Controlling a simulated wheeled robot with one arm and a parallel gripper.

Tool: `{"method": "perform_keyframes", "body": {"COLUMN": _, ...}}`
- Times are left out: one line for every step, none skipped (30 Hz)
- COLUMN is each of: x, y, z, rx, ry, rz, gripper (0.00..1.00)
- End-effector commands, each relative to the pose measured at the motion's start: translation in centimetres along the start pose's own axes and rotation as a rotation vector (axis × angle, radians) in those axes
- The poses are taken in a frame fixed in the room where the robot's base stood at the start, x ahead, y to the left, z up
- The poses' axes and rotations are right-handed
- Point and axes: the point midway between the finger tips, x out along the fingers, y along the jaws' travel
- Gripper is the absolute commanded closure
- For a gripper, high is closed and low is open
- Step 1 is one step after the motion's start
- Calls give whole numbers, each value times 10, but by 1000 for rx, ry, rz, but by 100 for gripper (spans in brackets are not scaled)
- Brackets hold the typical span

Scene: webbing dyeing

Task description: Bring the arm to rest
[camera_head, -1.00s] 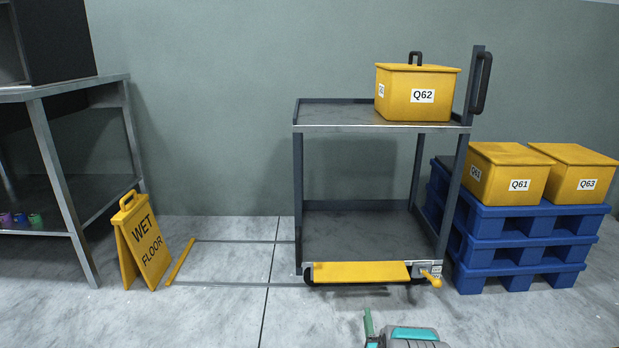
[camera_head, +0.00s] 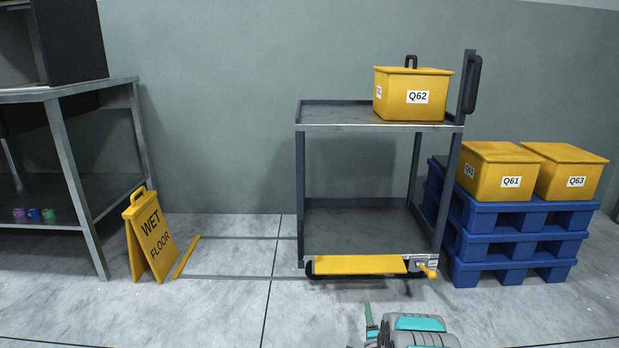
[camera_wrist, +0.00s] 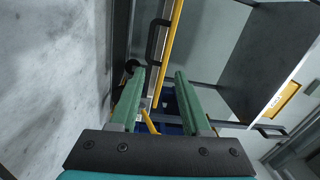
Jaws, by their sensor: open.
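My gripper (camera_head: 370,322) shows low in the head view, in front of the cart, with one green finger upright and a teal and grey body beside it. In the wrist view both green fingers of my gripper (camera_wrist: 160,74) stand apart with nothing between them. A yellow bar (camera_wrist: 168,50) and a black handle show beyond the fingertips in that view. Most of my arm is out of sight. The grey cart (camera_head: 345,127) stands ahead, with its yellow pedal bar (camera_head: 360,265) near the floor and apart from my gripper.
A yellow lidded bin Q62 (camera_head: 412,96) sits on the cart's top shelf. Bins Q61 (camera_head: 505,180) and Q63 (camera_head: 573,180) sit on stacked blue pallets (camera_head: 520,222) at right. A wet floor sign (camera_head: 150,240) and a steel table (camera_head: 70,165) stand left. The front floor is mostly clear.

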Motion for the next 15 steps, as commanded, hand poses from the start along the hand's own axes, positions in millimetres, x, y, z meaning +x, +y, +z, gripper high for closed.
{"method": "perform_keyframes", "body": {"x": 4, "y": -6, "z": 0, "rx": -18, "ry": -3, "rz": 18, "gripper": 53}}
{"method": "perform_keyframes", "body": {"x": 6, "y": -8, "z": 0, "rx": -29, "ry": -5, "rz": 33, "gripper": 53}}
{"method": "perform_keyframes", "body": {"x": 10, "y": -13, "z": -1, "rx": -47, "ry": -8, "rz": 49, "gripper": 53}}
{"method": "perform_keyframes", "body": {"x": 12, "y": -17, "z": -1, "rx": -61, "ry": -10, "rz": 63, "gripper": 53}}
{"method": "perform_keyframes", "body": {"x": 14, "y": -20, "z": -2, "rx": -76, "ry": -14, "rz": 82, "gripper": 53}}
{"method": "perform_keyframes", "body": {"x": 17, "y": -25, "z": -2, "rx": -99, "ry": -19, "rz": 106, "gripper": 53}}
{"method": "perform_keyframes", "body": {"x": 20, "y": -31, "z": -2, "rx": -119, "ry": -23, "rz": 126, "gripper": 53}}
{"method": "perform_keyframes", "body": {"x": 22, "y": -36, "z": -3, "rx": -139, "ry": -28, "rz": 148, "gripper": 53}}
{"method": "perform_keyframes", "body": {"x": 24, "y": -43, "z": -4, "rx": -166, "ry": -35, "rz": 178, "gripper": 53}}
{"method": "perform_keyframes", "body": {"x": 25, "y": -48, "z": -4, "rx": -187, "ry": -42, "rz": 203, "gripper": 53}}
{"method": "perform_keyframes", "body": {"x": 26, "y": -54, "z": -4, "rx": -207, "ry": -48, "rz": 222, "gripper": 53}}
{"method": "perform_keyframes", "body": {"x": 26, "y": -59, "z": -5, "rx": -235, "ry": -58, "rz": 257, "gripper": 53}}
{"method": "perform_keyframes", "body": {"x": 25, "y": -65, "z": -5, "rx": -255, "ry": -66, "rz": 279, "gripper": 53}}
{"method": "perform_keyframes", "body": {"x": 24, "y": -70, "z": -5, "rx": -274, "ry": -74, "rz": 303, "gripper": 53}}
{"method": "perform_keyframes", "body": {"x": 23, "y": -77, "z": -5, "rx": -301, "ry": -86, "rz": 332, "gripper": 53}}
